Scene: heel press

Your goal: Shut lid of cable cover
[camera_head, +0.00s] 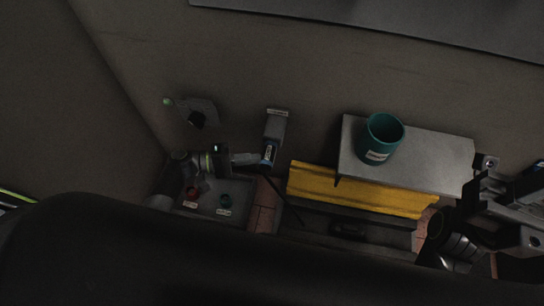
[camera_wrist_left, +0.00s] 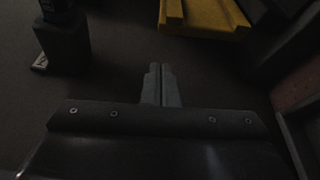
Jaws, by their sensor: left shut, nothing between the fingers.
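The cable cover's yellow lid (camera_head: 362,191) stands tilted up behind its dark base (camera_head: 345,228) in the head view. One end of the yellow lid (camera_wrist_left: 205,14) also shows at the top of the left wrist view. My left gripper (camera_head: 257,158) is left of the lid, apart from it, pointing right. In the left wrist view its two fingers (camera_wrist_left: 162,75) are together with nothing between them. Parts of my right arm show at the right edge, beyond the lid's right end; its fingers are too dark to make out.
A grey shelf (camera_head: 435,165) holding a teal cup (camera_head: 384,137) stands right behind the lid. A labelled grey stand (camera_head: 275,127) is close to my left fingertips. A grey tray (camera_head: 243,190) with red and blue items lies below my left arm.

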